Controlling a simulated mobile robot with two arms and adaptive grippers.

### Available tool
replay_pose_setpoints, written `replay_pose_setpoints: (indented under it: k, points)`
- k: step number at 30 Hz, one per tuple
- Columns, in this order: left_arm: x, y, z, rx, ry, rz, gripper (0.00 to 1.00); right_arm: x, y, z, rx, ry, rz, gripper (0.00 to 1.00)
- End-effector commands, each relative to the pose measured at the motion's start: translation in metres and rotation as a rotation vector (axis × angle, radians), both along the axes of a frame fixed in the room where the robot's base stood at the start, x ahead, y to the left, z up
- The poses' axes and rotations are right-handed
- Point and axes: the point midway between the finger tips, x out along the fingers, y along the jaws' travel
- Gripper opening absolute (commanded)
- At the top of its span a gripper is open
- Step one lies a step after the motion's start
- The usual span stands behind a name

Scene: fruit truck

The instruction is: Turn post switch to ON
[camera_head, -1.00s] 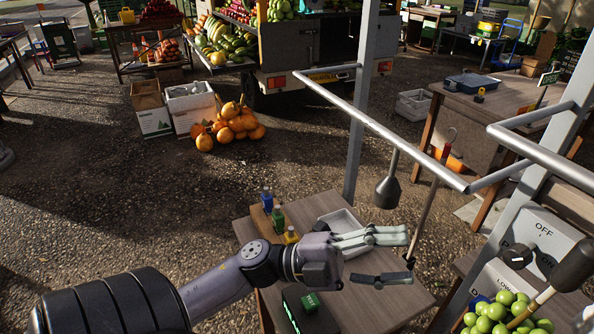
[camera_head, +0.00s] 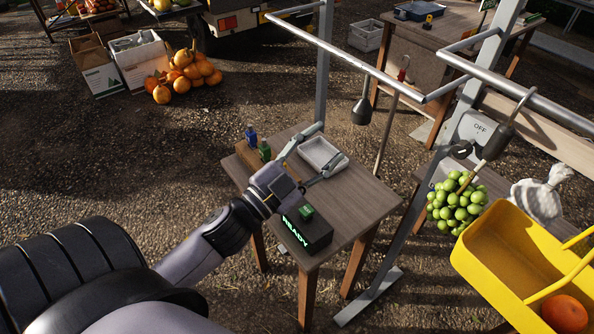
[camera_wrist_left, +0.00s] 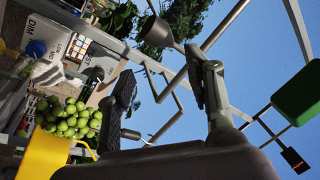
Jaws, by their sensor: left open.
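The post switch is a pale box (camera_head: 474,132) marked OFF, with a dark round knob (camera_head: 461,150), on the grey metal post (camera_head: 432,165) at the right. A hanging dark weight partly covers the box. In the left wrist view the pale switch panel (camera_wrist_left: 70,48) shows tilted at the left, with lettering and a dark knob (camera_wrist_left: 95,76). My left gripper (camera_head: 331,147) is open and empty above the small wooden table, left of the switch and apart from it. Its two fingers also show in the left wrist view (camera_wrist_left: 165,95). My right gripper is not in view.
The table (camera_head: 350,205) holds a white tray (camera_head: 322,155), small bottles and a black READY box (camera_head: 303,232). Green grapes (camera_head: 457,205) hang below the switch. A yellow basket (camera_head: 505,250) fills the lower right. Metal rails (camera_head: 375,70) cross above the table.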

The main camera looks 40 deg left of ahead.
Motion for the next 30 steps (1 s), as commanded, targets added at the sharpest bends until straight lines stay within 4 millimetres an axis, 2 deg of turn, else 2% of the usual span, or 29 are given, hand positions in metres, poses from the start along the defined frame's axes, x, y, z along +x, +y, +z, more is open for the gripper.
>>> replay_pose_setpoints:
  k: [9, 15, 30]
  points:
    - [0.001, 0.026, -0.051, -0.126, 0.236, 0.184, 0.48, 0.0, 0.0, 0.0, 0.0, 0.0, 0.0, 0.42]
    - [-0.003, 0.032, -0.07, -0.161, 0.322, 0.235, 0.48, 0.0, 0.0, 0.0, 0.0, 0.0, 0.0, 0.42]
    - [-0.004, 0.033, -0.075, -0.168, 0.343, 0.247, 0.48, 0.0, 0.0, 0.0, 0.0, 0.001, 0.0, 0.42]
